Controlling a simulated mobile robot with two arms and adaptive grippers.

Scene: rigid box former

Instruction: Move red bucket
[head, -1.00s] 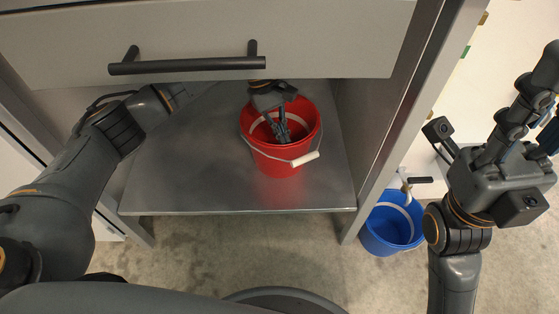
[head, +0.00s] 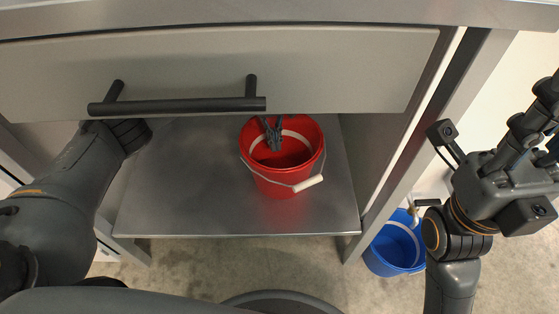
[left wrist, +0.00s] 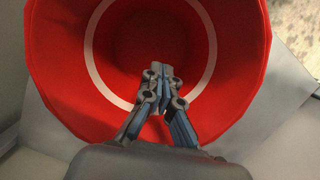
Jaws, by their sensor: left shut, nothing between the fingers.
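The red bucket (head: 277,186) stands upright on the grey metal shelf under the drawer. It has a pale band inside and a wire handle with a white grip hanging at its front. My left gripper (head: 272,138) reaches under the drawer, its fingers over the bucket's mouth near the back. In the left wrist view, the closed fingers (left wrist: 163,78) lie in front of the open red bucket (left wrist: 240,35) with nothing between them. Whether they touch the bucket is unclear. My right gripper (head: 545,115) is raised at the right edge, away from the bucket, its fingers partly cut off.
A blue bucket (head: 385,258) stands on the floor to the right, beyond the cabinet's side post. The drawer front (head: 340,70) with its black handle (head: 185,105) overhangs the shelf. The metal shelf (head: 175,190) is bare left of the red bucket.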

